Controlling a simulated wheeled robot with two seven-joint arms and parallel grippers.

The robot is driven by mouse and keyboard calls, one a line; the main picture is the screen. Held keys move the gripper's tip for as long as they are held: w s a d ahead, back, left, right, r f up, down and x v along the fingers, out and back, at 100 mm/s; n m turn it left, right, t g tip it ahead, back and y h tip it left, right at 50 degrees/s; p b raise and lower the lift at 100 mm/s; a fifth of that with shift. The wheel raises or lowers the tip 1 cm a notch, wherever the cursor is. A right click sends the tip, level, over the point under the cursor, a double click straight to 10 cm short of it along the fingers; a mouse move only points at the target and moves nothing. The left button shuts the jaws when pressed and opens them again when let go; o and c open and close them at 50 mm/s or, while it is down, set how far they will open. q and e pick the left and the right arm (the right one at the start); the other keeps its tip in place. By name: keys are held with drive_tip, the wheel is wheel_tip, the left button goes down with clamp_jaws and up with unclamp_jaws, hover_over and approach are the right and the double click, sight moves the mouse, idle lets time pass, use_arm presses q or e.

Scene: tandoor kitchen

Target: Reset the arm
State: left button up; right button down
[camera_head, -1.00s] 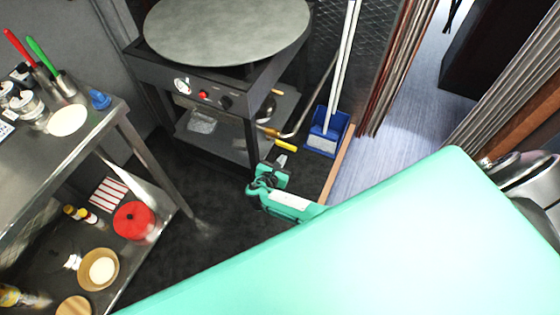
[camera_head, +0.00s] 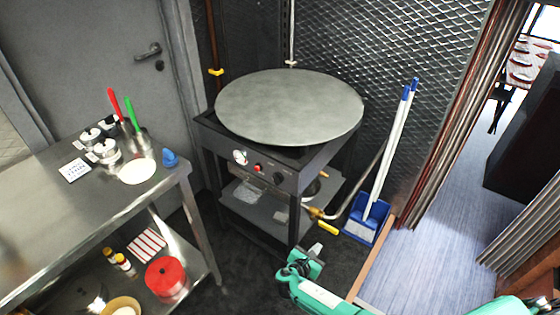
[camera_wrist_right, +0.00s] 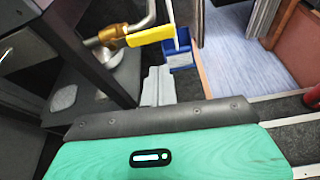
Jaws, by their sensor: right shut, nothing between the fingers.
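My right gripper (camera_head: 316,250) is low over the dark floor, in front of the griddle stand, at the end of my green and black right arm. Its grey fingers (camera_wrist_right: 157,88) show together in the right wrist view, shut with nothing between them. The fingers point toward the gas pipe with a yellow handle (camera_wrist_right: 150,36) and the blue dustpan (camera_wrist_right: 180,57), and look apart from both. My left gripper is not in view.
A round griddle (camera_head: 290,105) on a black stand (camera_head: 268,170) stands beyond the gripper. A steel table (camera_head: 60,205) with jars is at left, a red pot (camera_head: 166,278) on its lower shelf. A blue dustpan (camera_head: 366,222) with white-handled tools stands right of the stand. Blue-grey floor (camera_head: 430,240) is open at right.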

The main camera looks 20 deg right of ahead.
drive_tip(key=shift+f, duration=0.1)
drive_tip(key=s+f+m+g+y, duration=0.6)
drive_tip(key=s+f+m, duration=0.1)
drive_tip(key=s+f, duration=1.35)
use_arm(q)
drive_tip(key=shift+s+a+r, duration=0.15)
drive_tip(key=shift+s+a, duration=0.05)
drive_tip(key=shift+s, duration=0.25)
use_arm(e)
drive_tip(key=s+f+m+y, duration=0.1)
drive_tip(key=s+f+m, duration=0.2)
drive_tip(key=s, duration=0.6)
drive_tip(key=s+a+f+m+g+y, duration=0.1)
drive_tip(key=s+f+m+y, duration=0.1)
drive_tip(key=s+m, duration=0.5)
drive_tip(key=s+a+f+m+g+y, duration=0.1)
drive_tip(key=s+m, duration=0.4)
drive_tip(key=s, duration=0.7)
wheel_tip(320, 180, down, 3)
drive_tip(key=shift+s+r+y, duration=0.2)
drive_tip(key=shift+s+y, duration=0.2)
drive_tip(key=shift+y, duration=0.1)
drive_tip(key=shift+a, duration=0.15)
